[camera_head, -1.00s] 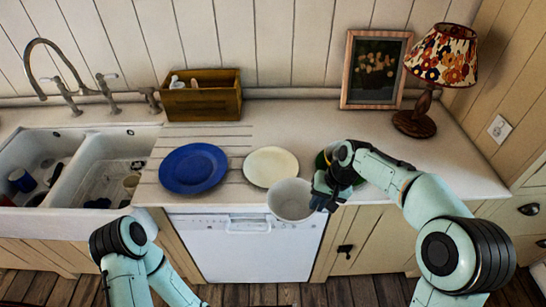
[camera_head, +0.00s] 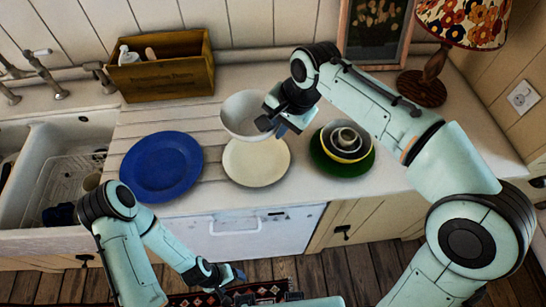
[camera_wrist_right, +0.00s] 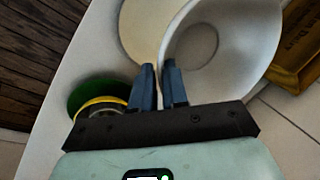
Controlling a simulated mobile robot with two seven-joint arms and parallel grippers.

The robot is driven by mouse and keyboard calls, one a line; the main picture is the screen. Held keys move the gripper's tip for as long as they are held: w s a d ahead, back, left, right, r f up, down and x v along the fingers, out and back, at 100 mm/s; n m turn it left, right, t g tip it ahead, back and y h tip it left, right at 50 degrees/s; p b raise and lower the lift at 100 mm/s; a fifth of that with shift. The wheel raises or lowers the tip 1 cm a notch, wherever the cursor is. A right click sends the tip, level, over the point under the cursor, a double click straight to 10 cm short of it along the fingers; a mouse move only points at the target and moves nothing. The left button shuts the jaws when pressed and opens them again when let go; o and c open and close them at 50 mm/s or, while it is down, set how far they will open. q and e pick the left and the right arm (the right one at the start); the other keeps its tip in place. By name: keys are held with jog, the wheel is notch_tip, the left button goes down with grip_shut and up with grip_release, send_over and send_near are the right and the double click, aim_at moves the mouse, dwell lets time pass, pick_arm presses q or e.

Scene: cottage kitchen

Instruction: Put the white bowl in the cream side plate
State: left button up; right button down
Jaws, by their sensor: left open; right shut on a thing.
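The white bowl (camera_head: 243,112) is held by its right-hand rim in my right gripper (camera_head: 276,122), which is shut on it. The bowl overlaps the far edge of the cream side plate (camera_head: 257,165) in the head view and appears raised above the counter. In the right wrist view, the bowl wall (camera_wrist_right: 240,60) passes between the fingers (camera_wrist_right: 160,85), and part of the cream plate (camera_wrist_right: 140,30) shows beside it. My left gripper (camera_head: 240,283) is open and empty, low in front of the counter.
A blue plate (camera_head: 161,166) lies left of the cream plate. Nested bowls (camera_head: 343,142) sit on a green plate (camera_head: 330,170) at right. A wooden box (camera_head: 165,72), a picture frame (camera_head: 378,40) and a lamp (camera_head: 428,80) stand behind. A sink (camera_head: 62,165) is at left.

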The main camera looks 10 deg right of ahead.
pick_arm(q)
jog(key=shift+s+f+b, duration=0.4)
jog(key=shift+f+b, duration=0.05)
jog(key=shift+f, duration=0.2)
jog(key=shift+s+f+b, duration=0.4)
jog(key=shift+f, duration=0.25)
pick_arm(e)
jog(key=shift+w+f, duration=0.2)
jog(key=shift+f, duration=6.6)
pick_arm(q)
jog(key=shift+f, duration=0.1)
pick_arm(e)
jog(key=shift+f, duration=0.1)
jog(key=shift+f, duration=0.3)
pick_arm(q)
jog(key=shift+s+f, duration=0.1)
jog(key=shift+f, duration=0.05)
pick_arm(e)
jog(key=c, duration=1.1)
grip_release()
jog(key=shift+c, duration=0.2)
jog(key=shift+r, duration=0.15)
